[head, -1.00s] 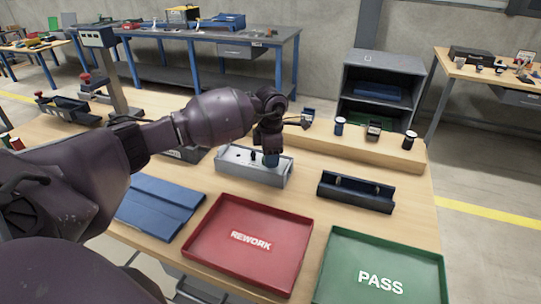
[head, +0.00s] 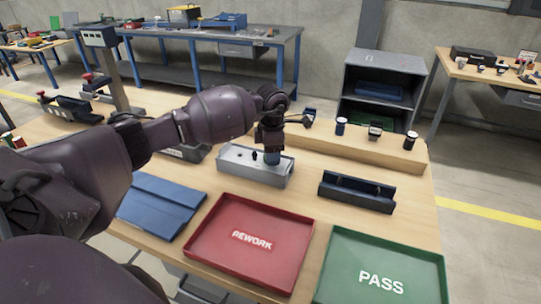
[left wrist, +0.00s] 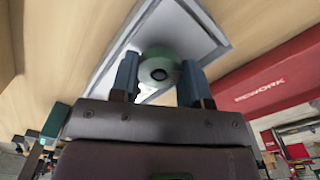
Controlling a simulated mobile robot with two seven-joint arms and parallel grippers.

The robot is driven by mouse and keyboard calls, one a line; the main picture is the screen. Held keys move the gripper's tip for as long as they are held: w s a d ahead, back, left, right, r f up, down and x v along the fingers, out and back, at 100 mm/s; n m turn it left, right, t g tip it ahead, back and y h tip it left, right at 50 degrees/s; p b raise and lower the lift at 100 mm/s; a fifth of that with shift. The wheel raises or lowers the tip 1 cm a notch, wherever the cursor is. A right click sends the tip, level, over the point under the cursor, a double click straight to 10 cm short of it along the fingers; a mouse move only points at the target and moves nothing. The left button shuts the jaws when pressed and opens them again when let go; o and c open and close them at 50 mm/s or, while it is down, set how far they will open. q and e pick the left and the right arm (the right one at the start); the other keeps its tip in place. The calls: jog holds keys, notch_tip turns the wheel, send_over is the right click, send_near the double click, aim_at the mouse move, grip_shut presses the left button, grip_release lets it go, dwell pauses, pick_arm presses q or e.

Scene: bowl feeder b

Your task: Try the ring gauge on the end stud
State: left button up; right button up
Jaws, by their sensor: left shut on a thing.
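My left gripper (head: 272,157) points down at the right part of the grey fixture block (head: 240,170). In the left wrist view its two blue-grey fingers (left wrist: 157,82) are shut on a round green ring gauge (left wrist: 148,72) with a dark centre. The gauge is over the block, whose pale rim (left wrist: 107,62) shows around it. A small dark stud (head: 254,156) stands on the block left of the fingers. The end stud is hidden under the gripper and gauge, so I cannot tell whether the gauge is around it. My right gripper is not in view.
A red REWORK tray (head: 216,263) and a green PASS tray (head: 338,282) lie in front. A dark blue holder (head: 357,198) stands right of the block. Blue plates (head: 160,206) lie at left. A wooden ledge (head: 330,142) carries small gauges behind.

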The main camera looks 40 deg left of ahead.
pick_arm(q)
jog(key=shift+r, duration=0.5)
jog(key=shift+r+p, duration=0.8)
jog(key=shift+r, duration=0.7)
jog(key=shift+r+p, duration=0.3)
jog(key=shift+r, duration=0.35)
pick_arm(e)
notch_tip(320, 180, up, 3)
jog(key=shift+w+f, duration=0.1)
